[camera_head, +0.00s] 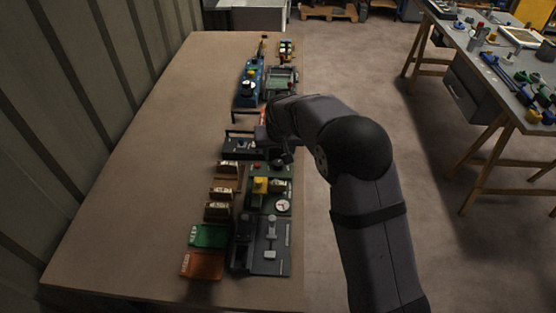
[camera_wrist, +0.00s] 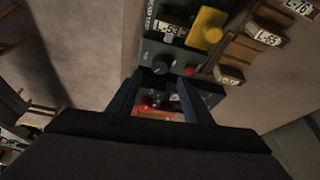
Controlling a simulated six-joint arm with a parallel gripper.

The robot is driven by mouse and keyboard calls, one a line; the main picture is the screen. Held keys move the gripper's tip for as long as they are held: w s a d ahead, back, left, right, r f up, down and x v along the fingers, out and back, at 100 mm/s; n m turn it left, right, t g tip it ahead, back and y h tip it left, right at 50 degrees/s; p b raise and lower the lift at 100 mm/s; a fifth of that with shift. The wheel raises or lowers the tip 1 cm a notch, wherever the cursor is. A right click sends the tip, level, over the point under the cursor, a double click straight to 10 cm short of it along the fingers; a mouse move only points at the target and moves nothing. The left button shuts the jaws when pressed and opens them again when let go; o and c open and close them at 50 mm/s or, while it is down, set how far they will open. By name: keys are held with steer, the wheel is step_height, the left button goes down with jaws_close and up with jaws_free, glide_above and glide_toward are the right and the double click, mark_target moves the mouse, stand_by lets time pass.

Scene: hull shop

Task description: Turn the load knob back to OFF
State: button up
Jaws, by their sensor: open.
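A dark round knob (camera_wrist: 160,66) sits on a green panel (camera_wrist: 151,49) in the wrist view, with a red button (camera_wrist: 190,70) beside it; I take it for the load knob. Its pointer and any OFF mark are too small to read. My gripper (camera_wrist: 161,77) is open and empty, its fingertips in line with the knob; I cannot tell the gap between them. In the head view the green panel (camera_head: 284,187) lies on the bench and my gripper (camera_head: 282,157) is over its far end. There the knob is hidden or too small to tell.
A yellow block (camera_wrist: 207,28) stands on the panel; a white dial (camera_head: 283,206) shows nearby in the head view. Labelled brown holders (camera_head: 221,193) stand to the left. A dark device (camera_head: 242,147) lies beyond. The left of the bench (camera_head: 130,200) is clear.

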mark_target(278, 162)
steer(key=shift+p+x, duration=1.1)
steer(key=shift+x, duration=2.25)
steer(key=c, duration=1.1)
